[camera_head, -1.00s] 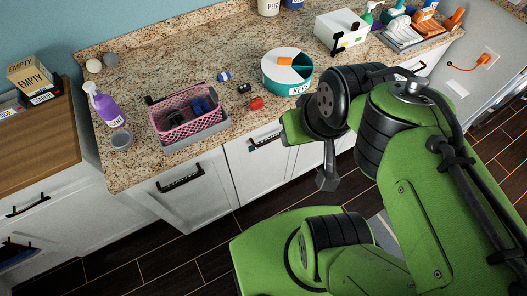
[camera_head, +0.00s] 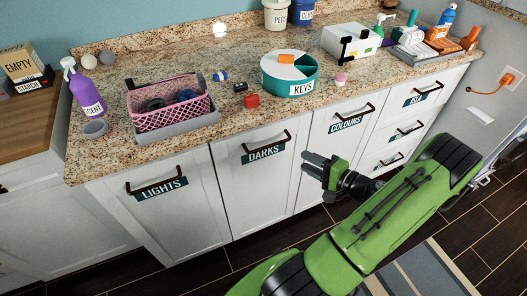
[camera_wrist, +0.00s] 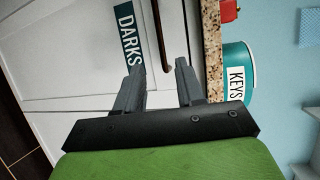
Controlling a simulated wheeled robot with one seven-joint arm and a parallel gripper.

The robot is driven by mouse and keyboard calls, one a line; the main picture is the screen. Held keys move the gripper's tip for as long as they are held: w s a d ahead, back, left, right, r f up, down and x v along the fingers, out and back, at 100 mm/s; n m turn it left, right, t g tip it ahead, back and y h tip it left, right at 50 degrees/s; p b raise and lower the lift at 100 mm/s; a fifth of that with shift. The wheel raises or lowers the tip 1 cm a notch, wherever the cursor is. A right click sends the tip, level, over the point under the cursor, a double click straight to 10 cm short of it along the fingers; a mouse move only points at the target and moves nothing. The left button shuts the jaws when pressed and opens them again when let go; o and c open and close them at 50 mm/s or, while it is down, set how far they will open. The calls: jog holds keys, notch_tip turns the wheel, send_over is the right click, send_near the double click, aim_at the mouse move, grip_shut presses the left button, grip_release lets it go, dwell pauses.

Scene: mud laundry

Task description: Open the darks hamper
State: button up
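The darks hamper front (camera_head: 258,198) is a white panel in the counter, between the lights and colours fronts. It is closed. Its teal DARKS label (camera_head: 263,153) sits just below a dark bar handle (camera_head: 267,143). My gripper (camera_head: 306,163) is in front of the right part of this panel, low and right of the handle, apart from it. In the wrist view the picture is turned sideways; the two fingers (camera_wrist: 158,66) are spread with nothing between them. The handle (camera_wrist: 163,45) shows beyond the fingertips, and the DARKS label (camera_wrist: 129,38) is beyond the left finger.
The lights front (camera_head: 165,215) is at left, the colours front (camera_head: 340,140) at right, both closed. Dark floor is clear below the fronts.

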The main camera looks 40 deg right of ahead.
aim_at(272, 145)
jog(key=b+x, duration=0.2)
jog(key=x, duration=1.2)
jog(key=shift+w+a+b, duration=0.15)
jog(key=shift+w+b, duration=0.15)
grip_shut()
